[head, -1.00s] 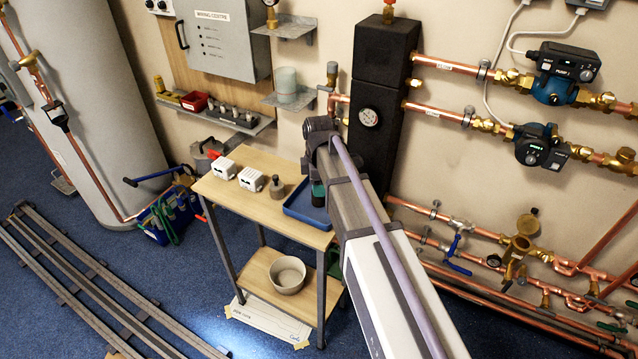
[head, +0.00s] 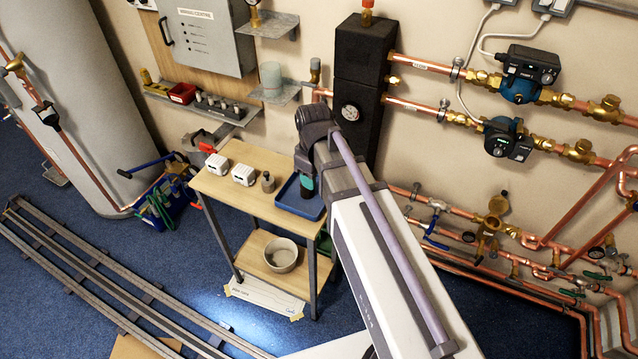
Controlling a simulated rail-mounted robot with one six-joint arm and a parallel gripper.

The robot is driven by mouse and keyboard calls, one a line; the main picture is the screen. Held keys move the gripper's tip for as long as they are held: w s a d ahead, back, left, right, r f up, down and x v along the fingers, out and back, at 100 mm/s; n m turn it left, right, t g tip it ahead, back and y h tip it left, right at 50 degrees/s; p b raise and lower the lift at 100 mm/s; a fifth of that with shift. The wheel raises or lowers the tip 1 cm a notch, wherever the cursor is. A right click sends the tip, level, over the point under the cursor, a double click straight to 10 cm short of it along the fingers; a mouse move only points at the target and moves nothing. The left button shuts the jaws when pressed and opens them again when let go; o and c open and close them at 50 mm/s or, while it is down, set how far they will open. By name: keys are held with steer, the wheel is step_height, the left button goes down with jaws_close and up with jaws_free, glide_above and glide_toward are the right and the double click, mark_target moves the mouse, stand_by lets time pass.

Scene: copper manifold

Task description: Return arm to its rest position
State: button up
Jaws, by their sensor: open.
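My arm reaches from the lower right of the head view up to the small wooden trolley (head: 232,187). Its wrist is above the right side of the trolley top, over the blue tray (head: 289,199). My gripper (head: 307,190) points down at the tray; its fingertips are small and partly hidden, and I see nothing held in it. I cannot tell how far above the tray it is. Two white box-shaped parts (head: 243,175) and a small grey-brown fitting (head: 267,182) stand on the trolley top, left of the tray.
A bowl (head: 281,255) sits on the trolley's lower shelf. The black manifold column (head: 357,90) and copper pipes with pumps (head: 528,73) line the wall at right. Floor rails (head: 110,285) run at lower left. A tool bag (head: 163,205) stands by the grey cylinder (head: 75,110).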

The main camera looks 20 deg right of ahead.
steer(key=s+m, duration=0.7)
steer(key=s, duration=0.2)
steer(key=shift+a+m, duration=0.15)
steer(key=shift+m, duration=0.15)
